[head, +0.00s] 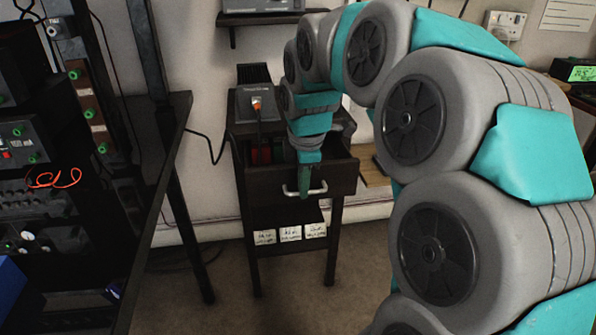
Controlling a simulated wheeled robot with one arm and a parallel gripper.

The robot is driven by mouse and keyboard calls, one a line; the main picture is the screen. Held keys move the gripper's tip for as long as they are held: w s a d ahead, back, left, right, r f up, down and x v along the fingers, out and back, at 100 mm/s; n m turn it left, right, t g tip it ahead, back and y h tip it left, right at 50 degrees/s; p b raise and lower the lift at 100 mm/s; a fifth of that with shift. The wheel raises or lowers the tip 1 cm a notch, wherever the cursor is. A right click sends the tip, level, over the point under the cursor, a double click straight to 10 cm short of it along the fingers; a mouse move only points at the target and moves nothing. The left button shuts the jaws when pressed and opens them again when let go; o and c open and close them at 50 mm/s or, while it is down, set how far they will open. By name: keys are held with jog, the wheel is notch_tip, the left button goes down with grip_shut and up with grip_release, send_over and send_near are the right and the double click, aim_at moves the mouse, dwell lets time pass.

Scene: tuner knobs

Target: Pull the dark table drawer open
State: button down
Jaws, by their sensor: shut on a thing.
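The small dark table (337,221) stands against the wall near the picture's middle. Its dark drawer (265,187) stands out from the table body, partly open, with something red and other items showing inside. A pale metal bar handle (318,188) is on the drawer front. My gripper (304,192) reaches down from above in front of the drawer and is shut on the handle. My fingers hide the handle's middle, and my arm hides part of the drawer's inside.
A device with an orange-red switch (257,103) sits on the table top. White labelled cards (290,233) stand on the lower shelf. A dark bench (150,170) with equipment is at left. The floor (225,285) before the table is clear.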

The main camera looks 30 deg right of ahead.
jog(key=s+a, duration=0.1)
jog(key=s, duration=0.4)
jog(key=shift+s+a, duration=0.35)
jog(key=shift+s, duration=0.05)
jog(key=c, duration=1.2)
grip_release()
jog(key=shift+r+b, duration=0.1)
jog(key=shift+b, duration=0.2)
notch_tip(320, 180, up, 8)
jog(key=s, duration=0.1)
jog(key=shift+s+a+f, duration=0.2)
jog(key=shift+f, duration=0.05)
